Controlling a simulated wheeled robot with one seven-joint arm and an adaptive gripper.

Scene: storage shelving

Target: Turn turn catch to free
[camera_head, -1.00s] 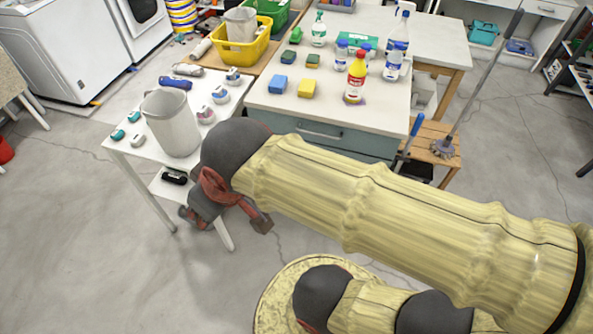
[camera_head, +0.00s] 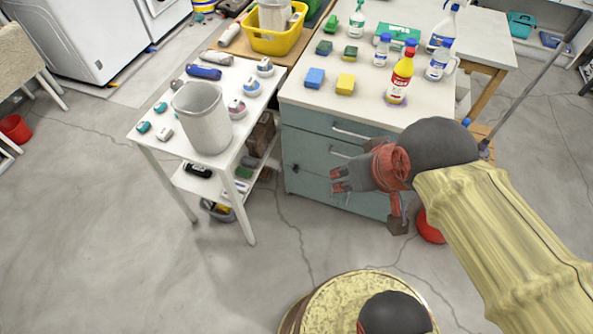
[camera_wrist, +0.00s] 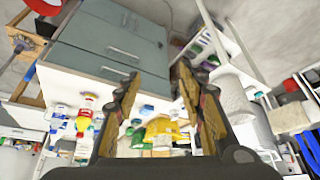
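The blue-green drawer cabinet (camera_head: 318,150) stands right of centre with its drawer fronts facing me. A small dark piece (camera_head: 295,168), possibly the turn catch, sits at the left edge of the drawer fronts; its turned position is too small to tell. My gripper (camera_head: 338,180) hangs in front of the lower drawers, right of that dark piece and apart from it. In the wrist view my gripper (camera_wrist: 158,75) has its two fingers spread with nothing between them. The cabinet (camera_wrist: 95,38) shows upside down there, beyond the fingers. My gripper and arm hide the right part of the drawers.
A white side table (camera_head: 160,143) with a grey bin (camera_head: 202,118) stands left of the cabinet. Bottles, including a red-and-yellow one (camera_head: 400,78), and sponges (camera_head: 345,84) stand on the cabinet top. A red object (camera_head: 430,226) is on the floor at right.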

